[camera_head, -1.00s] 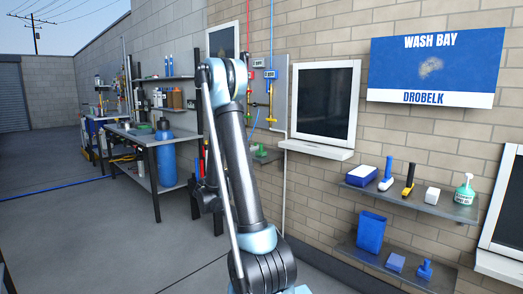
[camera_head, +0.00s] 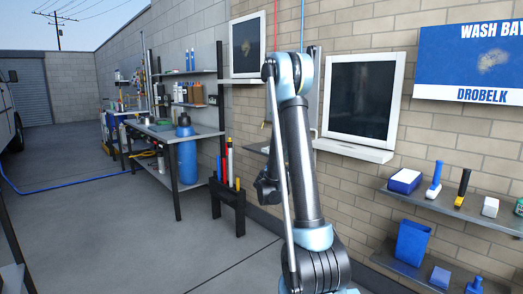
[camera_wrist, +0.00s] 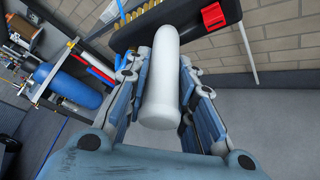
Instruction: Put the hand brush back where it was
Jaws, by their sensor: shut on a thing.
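My gripper (camera_wrist: 165,95) is shut on a smooth white rounded cylinder (camera_wrist: 160,75) in the wrist view. The cylinder lies between the blue-grey finger pads and points away from the palm. It looks like a handle, possibly of the hand brush, but I see no bristles that clearly belong to it. In the head view my arm rises in the middle, and it hides the gripper and the held thing. A blue-and-white brush-like thing (camera_head: 434,180) and a black-and-yellow one (camera_head: 462,188) stand on the upper wall shelf (camera_head: 430,203) at right.
A blue box (camera_head: 404,181) and white block (camera_head: 490,207) share that shelf. A lower shelf holds a blue bin (camera_head: 411,242). A black rack (camera_head: 228,205) with upright tools stands left of my arm, near a workbench (camera_head: 165,130). The floor at left is mostly clear.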

